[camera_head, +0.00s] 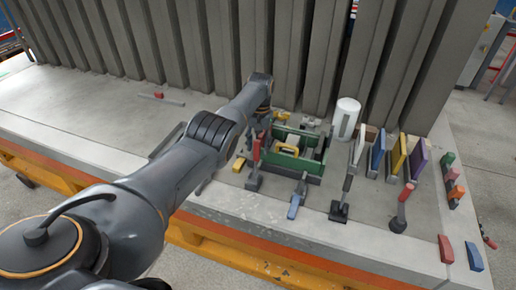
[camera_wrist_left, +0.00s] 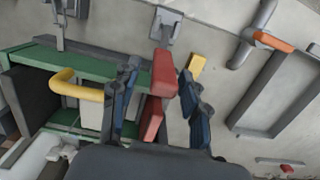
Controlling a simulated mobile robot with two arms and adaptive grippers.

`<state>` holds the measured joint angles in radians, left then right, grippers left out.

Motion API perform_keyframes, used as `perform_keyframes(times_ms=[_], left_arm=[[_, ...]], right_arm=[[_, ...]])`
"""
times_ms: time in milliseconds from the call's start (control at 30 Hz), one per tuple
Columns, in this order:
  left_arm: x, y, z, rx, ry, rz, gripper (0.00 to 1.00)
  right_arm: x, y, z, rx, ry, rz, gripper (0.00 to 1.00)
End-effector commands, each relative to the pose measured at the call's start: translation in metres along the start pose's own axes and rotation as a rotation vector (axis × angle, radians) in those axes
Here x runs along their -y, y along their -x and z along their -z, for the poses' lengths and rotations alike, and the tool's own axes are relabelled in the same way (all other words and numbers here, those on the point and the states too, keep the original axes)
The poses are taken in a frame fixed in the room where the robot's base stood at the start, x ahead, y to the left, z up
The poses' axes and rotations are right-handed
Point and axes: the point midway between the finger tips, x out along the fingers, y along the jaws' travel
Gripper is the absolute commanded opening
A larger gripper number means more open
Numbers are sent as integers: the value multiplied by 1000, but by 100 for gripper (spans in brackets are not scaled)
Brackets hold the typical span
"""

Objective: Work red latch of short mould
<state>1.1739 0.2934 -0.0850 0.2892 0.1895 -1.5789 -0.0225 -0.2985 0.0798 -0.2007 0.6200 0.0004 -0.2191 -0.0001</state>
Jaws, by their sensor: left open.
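The green short mould (camera_head: 312,172) stands on the pale slab. A red latch handle (camera_head: 257,152) stands at its left side, over a grey base. My left gripper (camera_head: 262,122) is just behind and above this handle. In the left wrist view the open fingers of the gripper (camera_wrist_left: 160,88) lie on either side of the red latch (camera_wrist_left: 164,74), with visible room to the right finger. Whether a finger touches it I cannot tell. The mould's green wall (camera_wrist_left: 60,62) and yellow handle (camera_wrist_left: 75,85) are left of the fingers. My right gripper is not in view.
A blue-handled clamp (camera_head: 295,205), a black-based tool (camera_head: 340,208) and a red-handled tool (camera_head: 403,205) stand near the front. A white cylinder (camera_head: 346,118) and coloured panels (camera_head: 398,155) are to the right. Tall grey ribs (camera_head: 290,50) rise behind. The slab's left is mostly clear.

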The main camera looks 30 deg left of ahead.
Motion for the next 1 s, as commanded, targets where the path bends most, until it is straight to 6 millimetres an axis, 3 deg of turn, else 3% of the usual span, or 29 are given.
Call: perform_keyframes(times_ms=[300, 500, 1000], left_arm=[[0, 65, 1, -4, 0, -1, 45], [0, 95, 1, 0, 0, -1, 45], [0, 105, 1, 2, 0, 0, 45]], right_arm=[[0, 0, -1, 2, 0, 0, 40], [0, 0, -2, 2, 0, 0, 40], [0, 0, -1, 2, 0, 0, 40]])
